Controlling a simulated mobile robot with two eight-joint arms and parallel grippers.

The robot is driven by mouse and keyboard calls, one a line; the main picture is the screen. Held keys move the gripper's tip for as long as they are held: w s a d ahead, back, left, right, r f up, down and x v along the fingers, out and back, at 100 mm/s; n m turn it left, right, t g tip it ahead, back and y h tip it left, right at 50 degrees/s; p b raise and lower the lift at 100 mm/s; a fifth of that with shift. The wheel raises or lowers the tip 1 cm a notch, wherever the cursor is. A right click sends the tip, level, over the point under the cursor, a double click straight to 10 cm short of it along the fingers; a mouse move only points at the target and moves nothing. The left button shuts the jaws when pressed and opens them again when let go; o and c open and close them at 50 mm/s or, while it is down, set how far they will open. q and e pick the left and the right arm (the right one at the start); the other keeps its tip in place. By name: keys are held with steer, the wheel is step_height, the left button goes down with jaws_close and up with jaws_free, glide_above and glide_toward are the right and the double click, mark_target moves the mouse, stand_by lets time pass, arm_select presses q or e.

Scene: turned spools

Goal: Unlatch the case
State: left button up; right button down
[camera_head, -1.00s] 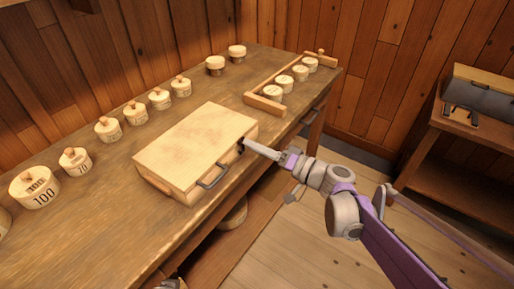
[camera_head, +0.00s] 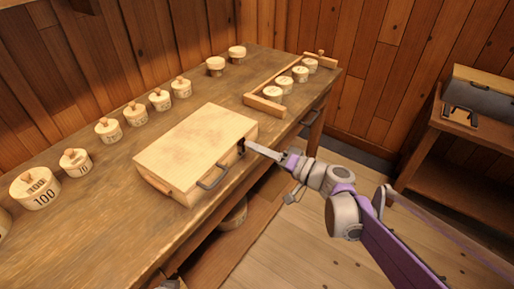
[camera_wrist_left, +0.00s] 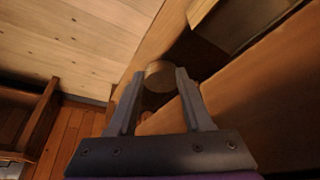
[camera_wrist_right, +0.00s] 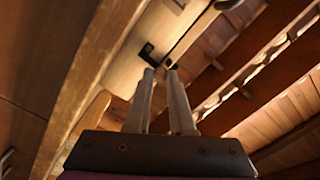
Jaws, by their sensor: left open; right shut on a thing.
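The case (camera_head: 190,142) is a flat pale wooden box lying closed on the workbench. A dark handle (camera_head: 213,177) is on its front side. A dark latch (camera_head: 241,146) sits near the right end of that side, and it also shows in the right wrist view (camera_wrist_right: 147,52). My right gripper (camera_head: 252,147) is at this latch, its fingers close together and shut on a small dark part, mostly hidden between the tips. My left gripper (camera_wrist_left: 160,76) is open and empty, low by the bench front; only a sliver shows in the head view.
The workbench (camera_head: 110,210) carries several knobbed round wooden weights (camera_head: 36,188) behind and left of the case. A wooden rack (camera_head: 264,104) with round pieces stands to the right. A side table (camera_head: 470,140) holds a grey case at far right. Open floor lies before the bench.

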steer(key=m, duration=0.3)
steer(key=w+f+m, duration=0.1)
steer(key=m, duration=0.3)
steer(key=d+f+m+p, duration=0.1)
steer(key=m, duration=0.2)
steer(key=shift+w+f+m, duration=0.2)
steer(key=shift+w+m, duration=0.05)
steer(key=shift+m, duration=0.15)
stand_by(0.4)
steer(key=c, duration=0.8)
jaws_free()
steer(key=p+v, duration=0.1)
steer(key=v, duration=0.9)
steer(key=shift+s+d+f, duration=0.1)
steer(key=shift+s+d, duration=0.1)
steer(key=shift+d, duration=0.15)
